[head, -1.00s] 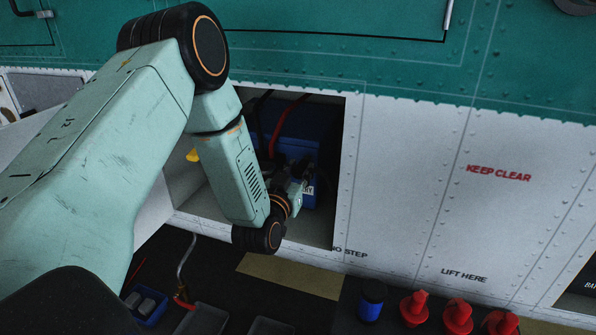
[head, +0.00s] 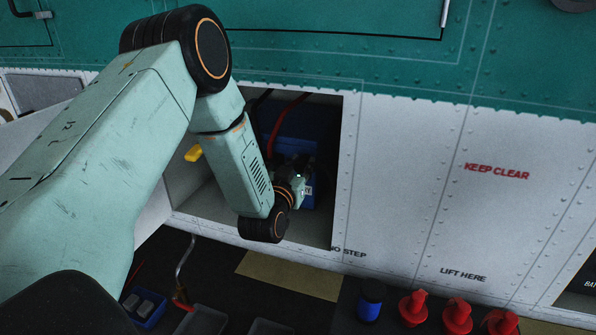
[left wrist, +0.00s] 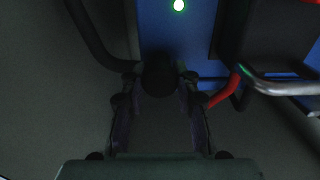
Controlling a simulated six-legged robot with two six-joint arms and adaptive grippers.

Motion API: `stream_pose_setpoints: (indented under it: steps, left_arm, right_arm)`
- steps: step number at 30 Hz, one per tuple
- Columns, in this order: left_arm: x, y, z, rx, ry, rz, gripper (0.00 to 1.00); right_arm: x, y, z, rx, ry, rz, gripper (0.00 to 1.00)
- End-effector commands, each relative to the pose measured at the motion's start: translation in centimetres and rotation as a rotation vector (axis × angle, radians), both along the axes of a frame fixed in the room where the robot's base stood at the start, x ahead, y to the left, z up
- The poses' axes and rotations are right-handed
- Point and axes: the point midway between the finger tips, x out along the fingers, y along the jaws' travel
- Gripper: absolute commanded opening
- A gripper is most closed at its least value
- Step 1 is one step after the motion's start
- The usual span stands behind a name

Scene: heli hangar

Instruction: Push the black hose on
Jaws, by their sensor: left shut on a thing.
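My left gripper (head: 296,170) reaches into an open bay in the white hull panel; its fingers are small and dark there. In the left wrist view my left gripper (left wrist: 160,88) is shut on the dark round end of the black hose (left wrist: 92,38), which curves in from the upper left. This end lies against the lower edge of a blue unit (left wrist: 165,32) with a green light. The fitting behind the end is hidden, so I cannot tell how far on it sits. In the head view the blue unit (head: 300,125) stands inside the bay. My right gripper is out of view.
A red hose (head: 285,122) runs down beside the blue unit; a metal pipe (left wrist: 280,88) lies close on the right. A yellow piece (head: 193,153) is at the bay's left. Red caps (head: 413,305), a blue-black can (head: 371,300) and trays (head: 205,320) stand below.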

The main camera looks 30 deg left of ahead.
Motion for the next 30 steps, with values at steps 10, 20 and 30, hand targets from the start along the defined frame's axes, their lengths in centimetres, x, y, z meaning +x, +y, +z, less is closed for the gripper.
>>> stream_pose_setpoints:
  steps: [10,20,30]
  left_arm:
    - [0.2,0.0,0.2,0.001,-0.003,-0.001,0.41]
    - [0.1,0.0,0.1,0.0,-0.002,-0.001,0.53]
    - [-2.3,-0.5,0.0,-0.002,0.001,0.0,0.53]
  right_arm:
    - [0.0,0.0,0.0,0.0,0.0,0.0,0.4]
    - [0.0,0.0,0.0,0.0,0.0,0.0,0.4]
    - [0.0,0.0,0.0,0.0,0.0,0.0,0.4]
